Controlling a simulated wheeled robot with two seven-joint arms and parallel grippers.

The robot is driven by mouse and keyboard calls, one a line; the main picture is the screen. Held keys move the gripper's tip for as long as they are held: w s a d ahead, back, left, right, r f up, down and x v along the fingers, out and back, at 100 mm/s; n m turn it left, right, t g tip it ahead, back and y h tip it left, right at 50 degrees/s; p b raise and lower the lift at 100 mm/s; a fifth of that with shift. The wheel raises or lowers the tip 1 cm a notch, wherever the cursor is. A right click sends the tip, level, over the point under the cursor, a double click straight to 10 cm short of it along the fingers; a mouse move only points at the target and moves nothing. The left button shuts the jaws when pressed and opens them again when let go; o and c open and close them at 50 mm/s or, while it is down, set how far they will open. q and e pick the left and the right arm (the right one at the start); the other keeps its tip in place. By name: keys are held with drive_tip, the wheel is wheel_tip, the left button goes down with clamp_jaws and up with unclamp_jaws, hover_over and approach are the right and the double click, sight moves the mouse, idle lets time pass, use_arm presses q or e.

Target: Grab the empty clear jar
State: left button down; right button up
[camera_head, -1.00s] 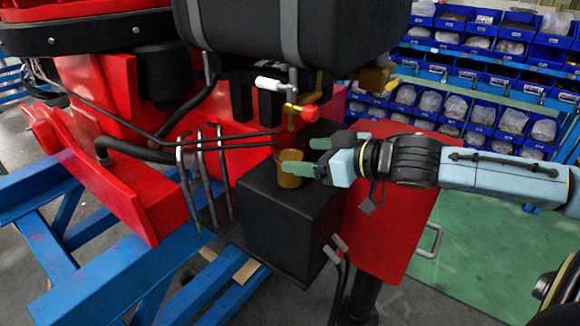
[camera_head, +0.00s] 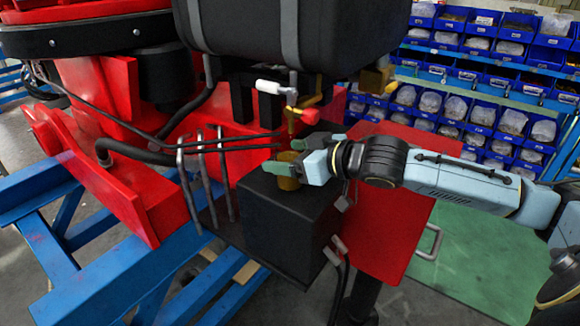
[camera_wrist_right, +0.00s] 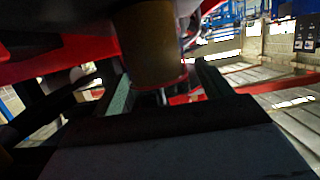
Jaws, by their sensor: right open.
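A small jar (camera_head: 288,183) stands on top of the black box (camera_head: 285,225) below the tap. It looks amber-brown rather than clear, and I cannot tell whether it is empty. My right gripper (camera_head: 279,156) reaches in from the right, open, with one green finger on the near side of the jar and the other on the far side. The near finger hides part of the jar. In the right wrist view the jar (camera_wrist_right: 147,48) shows between the two spread fingers (camera_wrist_right: 163,88). My left gripper is not in view.
A brass tap with a red handle (camera_head: 303,115) and a white lever hang just above the jar beneath the black tank (camera_head: 300,25). Thin black hoses (camera_head: 235,143) run close on the left. Shelves of blue bins (camera_head: 490,85) stand behind at right.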

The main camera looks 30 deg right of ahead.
drive_tip(key=c, duration=1.3)
drive_tip(key=shift+o, duration=0.2)
drive_tip(key=shift+r, duration=0.15)
